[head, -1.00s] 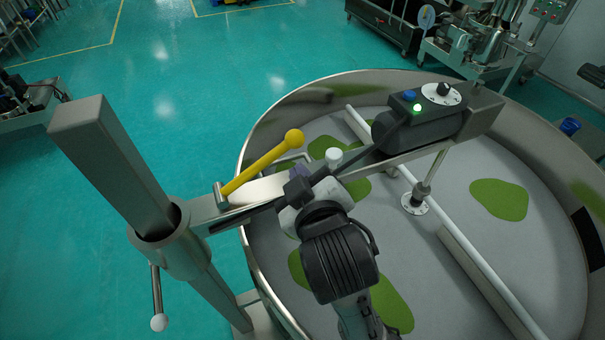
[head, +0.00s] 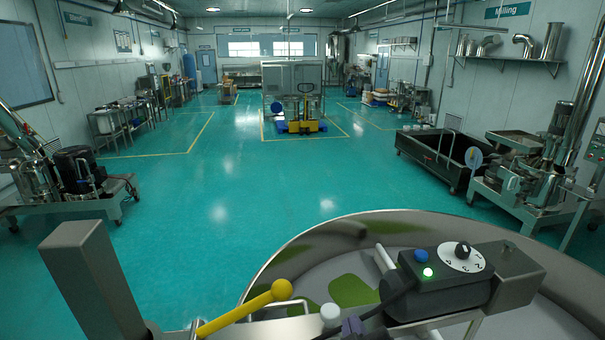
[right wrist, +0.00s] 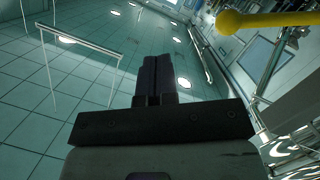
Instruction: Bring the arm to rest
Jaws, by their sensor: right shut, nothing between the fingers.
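My right gripper (right wrist: 158,75) is shut and empty in the right wrist view, its dark fingers together in the middle. In the head view only a small purplish-dark part of the right gripper (head: 352,326) shows at the bottom edge, just right of a white knob (head: 330,314). The rest of the right arm is out of the frame. The yellow-handled lever (head: 250,306) lies to its left and shows at the top right of the wrist view (right wrist: 265,18), apart from the fingers. My left gripper is not in view.
A control box (head: 430,285) with a blue button, lit green light and dial sits above the round sieve's steel rim (head: 290,245). A square steel post (head: 90,285) stands at the left. A black wheeled tub (head: 440,155) is beyond. The floor (head: 220,230) between is clear.

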